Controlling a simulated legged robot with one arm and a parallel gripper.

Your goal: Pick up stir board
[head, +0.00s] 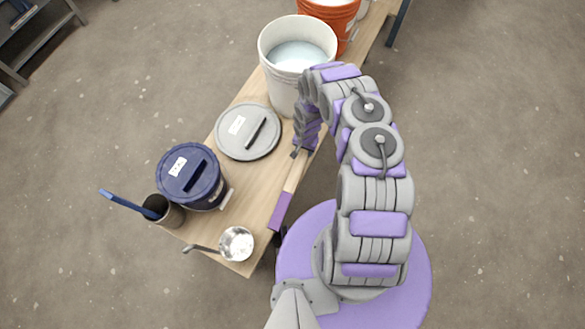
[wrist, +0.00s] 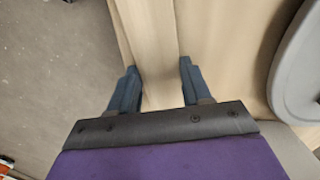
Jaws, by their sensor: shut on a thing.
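The stir board (head: 279,211) is a long pale wooden strip with a purple end, along the right edge of the table in the head view. Its bare wood runs between my fingers in the wrist view (wrist: 155,45). My gripper (head: 298,153) is shut on the wooden part, with one dark finger on each side (wrist: 158,80). The purple end points toward the bottom of the head view. I cannot tell whether the board touches the table. The part of it beyond my gripper is hidden by my arm in the head view.
The wooden table (head: 255,188) holds a white bucket (head: 283,88) of pale liquid, a grey lid (head: 234,146), a lidded navy bucket (head: 205,192), a metal ladle (head: 237,243) and a dark cup (head: 170,214) with a blue-handled tool. An orange bucket (head: 344,22) stands behind.

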